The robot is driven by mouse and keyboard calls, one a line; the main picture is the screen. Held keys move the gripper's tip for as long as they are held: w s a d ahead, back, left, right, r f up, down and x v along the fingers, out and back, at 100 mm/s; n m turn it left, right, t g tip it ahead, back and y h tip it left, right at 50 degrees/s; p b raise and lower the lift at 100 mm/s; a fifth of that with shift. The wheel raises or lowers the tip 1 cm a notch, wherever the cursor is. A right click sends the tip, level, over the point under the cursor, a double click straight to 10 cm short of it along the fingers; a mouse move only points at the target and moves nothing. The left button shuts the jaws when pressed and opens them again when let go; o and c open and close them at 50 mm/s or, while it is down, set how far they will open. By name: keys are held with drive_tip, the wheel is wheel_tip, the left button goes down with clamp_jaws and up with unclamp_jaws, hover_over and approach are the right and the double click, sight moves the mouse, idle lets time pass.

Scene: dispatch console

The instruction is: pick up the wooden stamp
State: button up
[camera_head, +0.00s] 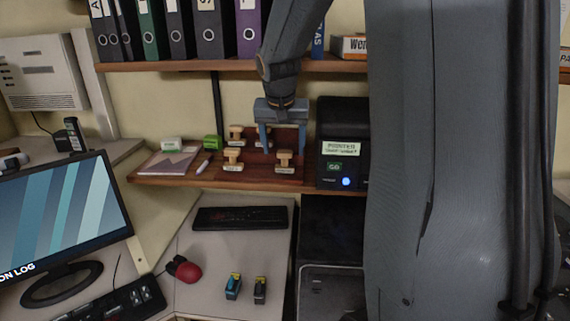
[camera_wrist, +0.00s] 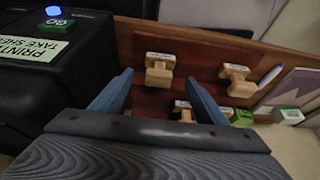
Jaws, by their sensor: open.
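Several wooden stamps stand upright on a reddish-brown board on the lower shelf. The front right stamp (camera_head: 283,161) also shows in the wrist view (camera_wrist: 160,68). The front left stamp (camera_head: 233,158) shows there too (camera_wrist: 236,80). A back left stamp (camera_head: 237,132) stands behind it. Another back stamp (camera_wrist: 184,110) is partly hidden by a finger in the wrist view. My gripper (camera_head: 283,151) is open and empty, fingers pointing down over the board. In the wrist view, the front right stamp appears between and beyond the fingertips (camera_wrist: 160,78). I cannot tell the exact height gap.
A black printer (camera_head: 343,130) stands close to the right of the stamps. The upper shelf (camera_head: 200,64) with binders is above. My arm hides much of the right side.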

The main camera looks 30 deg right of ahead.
sight(284, 153)
drive_tip(key=shift+s+p+x, duration=0.2)
drive_tip(key=shift+p+x, duration=0.25)
drive_tip(key=shift+x, duration=0.8)
drive_tip(key=shift+s+p+x, duration=0.15)
drive_tip(key=shift+p+x, duration=0.25)
drive_tip(key=shift+x, duration=0.9)
drive_tip(key=shift+a+f, duration=0.1)
drive_tip(key=shift+f, duration=0.05)
drive_tip(key=c, duration=1.1)
drive_tip(key=shift+c, duration=0.2)
